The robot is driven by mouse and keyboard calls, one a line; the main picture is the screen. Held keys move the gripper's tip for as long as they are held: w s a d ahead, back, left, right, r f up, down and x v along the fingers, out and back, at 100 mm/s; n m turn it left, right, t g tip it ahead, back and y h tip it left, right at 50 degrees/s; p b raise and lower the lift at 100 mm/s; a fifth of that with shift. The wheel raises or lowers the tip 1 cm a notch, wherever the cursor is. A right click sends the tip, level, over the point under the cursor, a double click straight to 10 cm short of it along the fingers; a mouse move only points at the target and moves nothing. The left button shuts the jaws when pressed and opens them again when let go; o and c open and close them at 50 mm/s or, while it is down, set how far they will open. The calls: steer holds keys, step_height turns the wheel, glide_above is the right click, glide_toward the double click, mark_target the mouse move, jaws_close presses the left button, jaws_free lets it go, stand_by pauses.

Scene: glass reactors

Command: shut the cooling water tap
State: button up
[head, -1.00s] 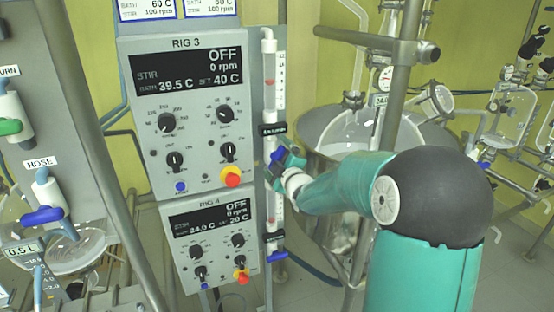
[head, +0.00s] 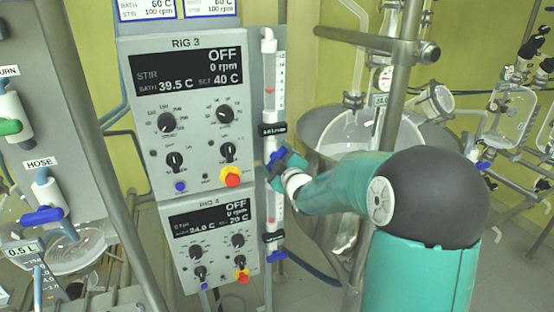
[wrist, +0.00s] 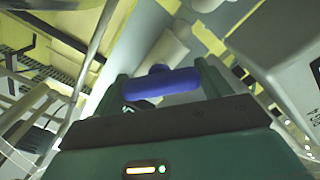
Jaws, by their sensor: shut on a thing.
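The cooling water tap has a blue handle (head: 275,157) at the foot of the upper clear flow tube, right of the RIG 3 panel. My gripper (head: 281,163) is at this handle, and its body and wrist partly hide the tap. In the wrist view the blue handle (wrist: 160,84) lies crosswise between the two fingers of my gripper (wrist: 162,88), which are shut on it. A pale pipe runs behind the handle there. A red float (head: 270,91) shows in the upper tube.
The RIG 3 panel (head: 190,75) and RIG 4 panel (head: 212,235) stand close on the left. A second blue tap (head: 277,256) sits below. A steel post (head: 390,110) and a large round vessel (head: 325,125) stand behind my arm. A HOSE tap (head: 42,215) is far left.

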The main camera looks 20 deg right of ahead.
steer(key=m, duration=0.5)
steer(key=shift+m, duration=2.5)
steer(key=o, duration=1)
steer(key=shift+s, duration=0.1)
steer(key=s, duration=1.3)
steer(key=shift+s, duration=0.3)
